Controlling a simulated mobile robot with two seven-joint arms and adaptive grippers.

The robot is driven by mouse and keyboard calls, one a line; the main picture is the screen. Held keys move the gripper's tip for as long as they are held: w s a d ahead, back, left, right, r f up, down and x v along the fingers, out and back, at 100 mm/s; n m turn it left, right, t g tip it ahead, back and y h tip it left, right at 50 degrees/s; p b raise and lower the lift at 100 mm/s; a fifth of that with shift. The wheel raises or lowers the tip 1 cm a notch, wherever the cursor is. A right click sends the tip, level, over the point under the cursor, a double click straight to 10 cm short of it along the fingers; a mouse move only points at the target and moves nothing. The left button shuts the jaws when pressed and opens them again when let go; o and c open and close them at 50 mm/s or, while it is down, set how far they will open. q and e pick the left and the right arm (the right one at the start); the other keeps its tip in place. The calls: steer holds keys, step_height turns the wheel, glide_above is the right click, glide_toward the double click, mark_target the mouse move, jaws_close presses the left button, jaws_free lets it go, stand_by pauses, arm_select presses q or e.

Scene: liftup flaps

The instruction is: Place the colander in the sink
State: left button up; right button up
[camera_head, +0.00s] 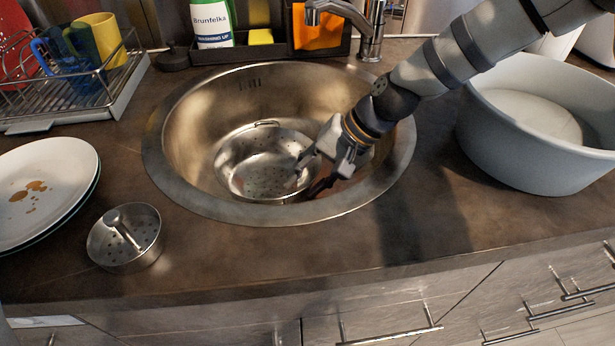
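A shiny metal colander (258,166) with small holes and a wire handle at its back rim sits inside the round metal sink (188,181), left of the middle. My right gripper (309,179) reaches down into the sink from the upper right. Its two fingers appear spread apart at the right side of the colander. The gripper hides part of that rim, and I cannot tell whether a finger touches it. My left gripper is out of view.
The tap (371,30) stands behind the sink, close to my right arm. A large grey basin (520,150) is at the right. Plates (60,170), a metal strainer (140,225) and a dish rack (125,92) with mugs are at the left. The front right counter is clear.

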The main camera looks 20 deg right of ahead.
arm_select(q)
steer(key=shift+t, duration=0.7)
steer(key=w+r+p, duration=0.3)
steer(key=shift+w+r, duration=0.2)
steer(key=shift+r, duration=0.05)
arm_select(e)
steer(key=v, duration=1.2)
steer(key=shift+r, duration=0.3)
